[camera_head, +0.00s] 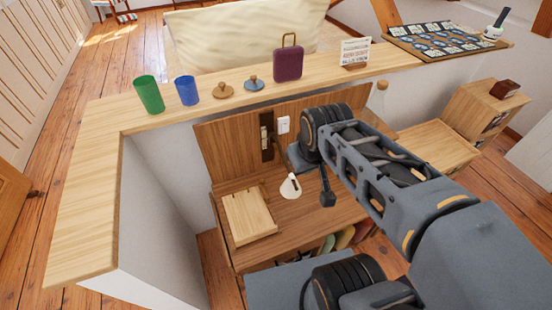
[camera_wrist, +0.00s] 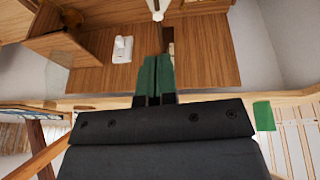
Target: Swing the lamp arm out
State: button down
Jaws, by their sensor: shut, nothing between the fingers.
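The lamp's white cone shade (camera_head: 290,187) hangs above the wooden desk, in front of the wooden back panel. Its wall mount (camera_head: 267,143) is a brass fitting on a dark plate on that panel; the arm between them is hard to make out. In the wrist view the shade (camera_wrist: 158,8) is cut by the top edge, and the mount is partly hidden behind my fingers. My gripper (camera_wrist: 157,76) is shut and empty, its green fingers pressed together. In the head view my gripper (camera_head: 327,198) appears small and dark, right of the shade and apart from it in the picture.
A white switch (camera_head: 283,125) sits right of the mount. A pale wooden box (camera_head: 248,217) lies on the desk (camera_head: 300,215). The ledge above holds a green cup (camera_head: 148,94), a blue cup (camera_head: 186,91) and a purple case (camera_head: 288,64). A clear bottle (camera_head: 377,98) stands behind my arm.

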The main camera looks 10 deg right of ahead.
aim_at(274, 133)
jog(key=k, duration=1.15)
jog(key=u, duration=0.9)
jog(key=i, duration=1.2)
jog(key=z, duration=0.5)
